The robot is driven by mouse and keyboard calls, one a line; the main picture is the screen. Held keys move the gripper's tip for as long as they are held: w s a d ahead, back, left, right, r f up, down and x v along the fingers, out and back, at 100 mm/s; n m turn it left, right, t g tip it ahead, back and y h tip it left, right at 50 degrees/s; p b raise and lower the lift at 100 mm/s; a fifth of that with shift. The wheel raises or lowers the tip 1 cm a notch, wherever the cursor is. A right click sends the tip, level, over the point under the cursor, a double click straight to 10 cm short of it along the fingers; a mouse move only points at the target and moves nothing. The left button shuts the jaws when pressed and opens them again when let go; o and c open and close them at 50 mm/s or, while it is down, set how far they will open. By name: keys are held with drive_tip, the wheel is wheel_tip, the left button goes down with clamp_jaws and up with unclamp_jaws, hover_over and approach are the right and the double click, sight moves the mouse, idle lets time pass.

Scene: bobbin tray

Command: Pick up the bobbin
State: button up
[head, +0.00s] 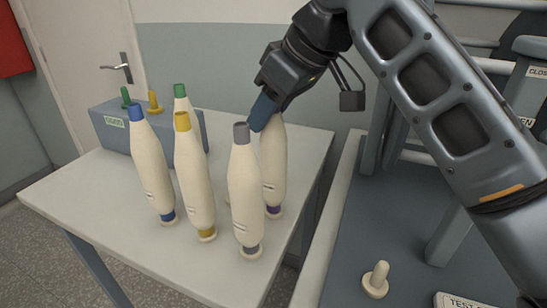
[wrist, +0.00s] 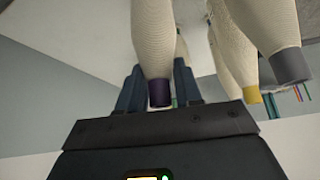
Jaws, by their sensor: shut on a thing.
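My gripper (head: 263,112) reaches down from above to the top of the bobbin with purple bands (head: 273,165), behind the grey-tipped bobbin (head: 244,195). In the wrist view its two fingers (wrist: 158,72) are on either side of the purple tip (wrist: 159,92) and shut on it. The bobbin is cream, upright, and its purple lower band shows above its base. I cannot tell whether its base touches the table. The grey bobbin hides part of it in the head view.
Blue (head: 152,165), yellow (head: 194,180) and green (head: 182,92) bobbins stand close by on the white table (head: 90,205). A blue-grey box (head: 115,137) with green and yellow pegs is behind them. At right, a dark surface (head: 345,285) carries a cream peg (head: 376,281).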

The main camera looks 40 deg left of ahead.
clamp_jaws()
drive_tip(key=shift+r, duration=0.1)
